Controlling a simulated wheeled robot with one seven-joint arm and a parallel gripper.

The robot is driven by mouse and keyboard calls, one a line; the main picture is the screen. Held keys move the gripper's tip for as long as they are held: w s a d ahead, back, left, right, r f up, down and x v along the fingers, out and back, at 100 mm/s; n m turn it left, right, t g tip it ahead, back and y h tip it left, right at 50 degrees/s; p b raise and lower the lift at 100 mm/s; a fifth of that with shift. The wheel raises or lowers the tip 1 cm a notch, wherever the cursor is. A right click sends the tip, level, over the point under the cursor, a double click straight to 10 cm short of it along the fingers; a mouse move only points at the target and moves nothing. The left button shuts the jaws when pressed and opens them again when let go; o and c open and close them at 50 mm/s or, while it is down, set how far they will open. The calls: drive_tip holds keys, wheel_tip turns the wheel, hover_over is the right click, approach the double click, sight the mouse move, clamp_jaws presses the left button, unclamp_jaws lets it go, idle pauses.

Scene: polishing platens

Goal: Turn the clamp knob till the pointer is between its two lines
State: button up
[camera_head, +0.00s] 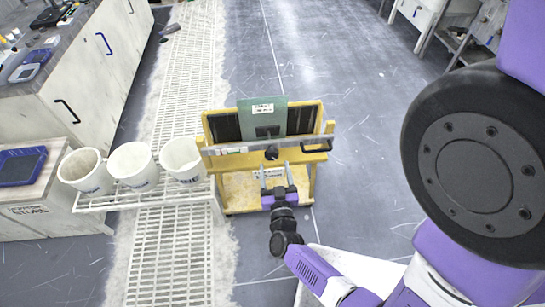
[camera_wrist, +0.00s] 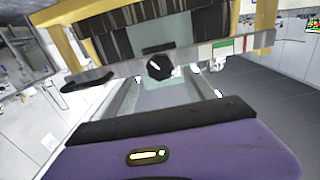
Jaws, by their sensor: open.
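The clamp knob (camera_head: 271,153) is a small dark knob on the front bar of a yellow cart (camera_head: 313,180). In the wrist view the black knob (camera_wrist: 159,67) sits just beyond and between my fingertips, with a pale mark on it that may be the pointer. The two lines cannot be made out. My gripper (camera_head: 274,168) is open just below and in front of the knob; its two grey fingers also show in the wrist view (camera_wrist: 165,88), apart from the knob and empty. A green plate (camera_head: 262,115) stands upright behind the bar.
A black handle (camera_head: 316,145) sticks out on the bar right of the knob. Several white buckets (camera_head: 133,163) stand on a rack to the left, near a cabinet (camera_head: 95,75). The floor (camera_head: 370,130) right of the cart is clear.

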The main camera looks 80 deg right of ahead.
sight(272, 156)
drive_tip(key=shift+x, duration=2.5)
drive_tip(key=c, duration=1.3)
